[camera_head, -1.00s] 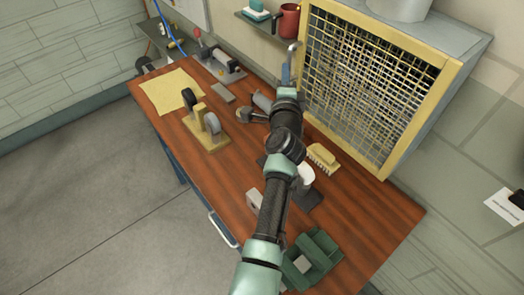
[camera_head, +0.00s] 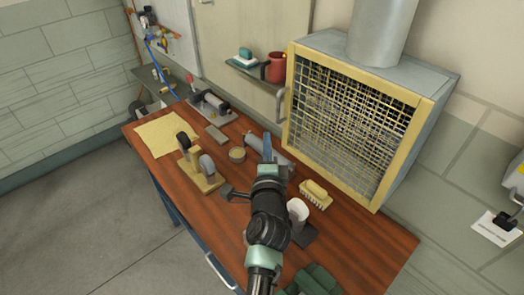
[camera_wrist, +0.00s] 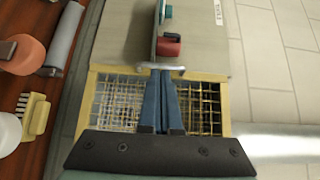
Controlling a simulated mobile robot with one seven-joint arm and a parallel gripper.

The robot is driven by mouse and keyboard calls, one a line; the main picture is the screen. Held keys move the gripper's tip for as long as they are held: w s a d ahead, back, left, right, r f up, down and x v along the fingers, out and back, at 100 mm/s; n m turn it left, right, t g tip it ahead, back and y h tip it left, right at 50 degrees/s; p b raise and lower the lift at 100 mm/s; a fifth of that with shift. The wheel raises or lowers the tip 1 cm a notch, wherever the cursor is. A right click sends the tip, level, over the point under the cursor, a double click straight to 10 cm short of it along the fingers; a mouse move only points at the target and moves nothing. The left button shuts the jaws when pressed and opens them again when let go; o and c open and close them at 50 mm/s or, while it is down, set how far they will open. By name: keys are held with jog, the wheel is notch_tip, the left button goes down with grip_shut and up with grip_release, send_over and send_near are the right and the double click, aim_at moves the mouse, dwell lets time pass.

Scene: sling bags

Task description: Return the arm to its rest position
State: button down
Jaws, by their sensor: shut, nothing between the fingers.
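My gripper (camera_head: 268,150) shows in the head view above the wooden bench (camera_head: 345,240), its blue fingers together and empty. My dark and pale green arm reaches up from the bottom of that view. In the wrist view, the gripper (camera_wrist: 161,78) points toward the yellow-framed mesh cabinet (camera_wrist: 82,110), with the blue fingers side by side in front of it. No object is between the fingers. The cabinet also shows in the head view (camera_head: 291,105), right of the gripper.
A wooden stand with wheels (camera_head: 203,180) is to the left. Floor is clear at left.

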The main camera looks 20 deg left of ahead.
jog(key=s, duration=0.4)
jog(key=s+d+r+n+t+b, duration=0.15)
jog(key=d+r+n, duration=0.25)
jog(key=r, duration=0.8)
jog(key=d+r+n+t, duration=0.3)
jog(key=d+r, duration=0.1)
jog(key=r, duration=0.8)
jog(key=s+d+r+n+t+h+b, duration=0.1)
jog(key=s+d+r+n+t+h, duration=0.2)
jog(key=s+d+r, duration=0.2)
jog(key=s+d+r+n+t+h+b, duration=0.1)
jog(key=s+d+r+n+t+h, duration=0.2)
jog(key=s+r, duration=0.9)
notch_tip(320, 180, up, 2)
jog(key=shift+d+r+n+h+b, duration=0.25)
jog(key=shift+d+n+h+b, duration=0.05)
jog(key=shift+d, duration=0.9)
